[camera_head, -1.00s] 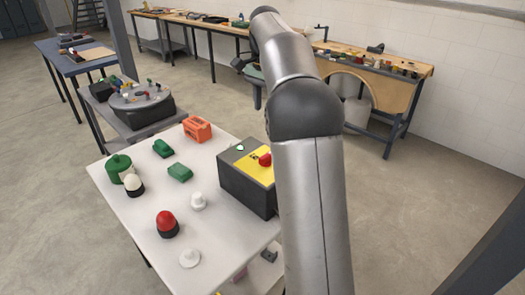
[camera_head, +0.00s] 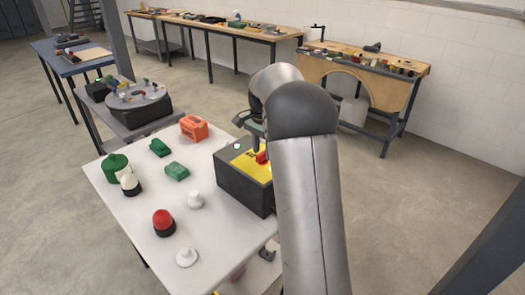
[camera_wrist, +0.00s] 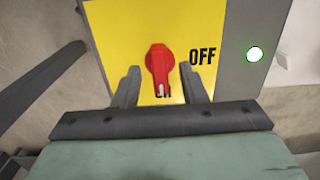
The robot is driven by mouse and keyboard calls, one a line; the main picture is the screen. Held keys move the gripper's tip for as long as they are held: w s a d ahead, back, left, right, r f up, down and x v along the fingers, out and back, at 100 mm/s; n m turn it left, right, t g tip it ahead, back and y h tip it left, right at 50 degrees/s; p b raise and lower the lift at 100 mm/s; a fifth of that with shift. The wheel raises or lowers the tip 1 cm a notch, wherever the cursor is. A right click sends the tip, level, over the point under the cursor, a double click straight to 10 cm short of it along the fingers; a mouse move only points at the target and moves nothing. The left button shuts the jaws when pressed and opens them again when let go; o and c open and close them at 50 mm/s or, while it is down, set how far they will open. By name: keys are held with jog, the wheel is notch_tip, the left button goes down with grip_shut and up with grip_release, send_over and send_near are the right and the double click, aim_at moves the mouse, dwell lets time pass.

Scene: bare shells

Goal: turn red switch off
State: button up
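The red switch (camera_wrist: 159,66) is a rotary knob on the yellow plate (camera_wrist: 112,27) of a dark box (camera_head: 238,188). In the wrist view its white mark points down at a partly hidden label, and "OFF" is printed to its right. The knob also shows in the head view (camera_head: 262,157), partly behind my arm. My gripper (camera_wrist: 160,80) is open, with one finger on each side of the knob's lower part. A gap shows between each finger and the knob. A lit green lamp (camera_wrist: 254,54) sits right of the plate; it also shows in the head view (camera_head: 236,146).
The box stands on a white table (camera_head: 140,220) with an orange block (camera_head: 194,128), green parts (camera_head: 116,167), a red-topped lamp (camera_head: 163,222) and white pieces (camera_head: 195,199). Another table with a round turntable (camera_head: 138,95) stands behind. Workbenches line the wall.

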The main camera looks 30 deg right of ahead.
jog(key=shift+f, duration=0.5)
grip_shut()
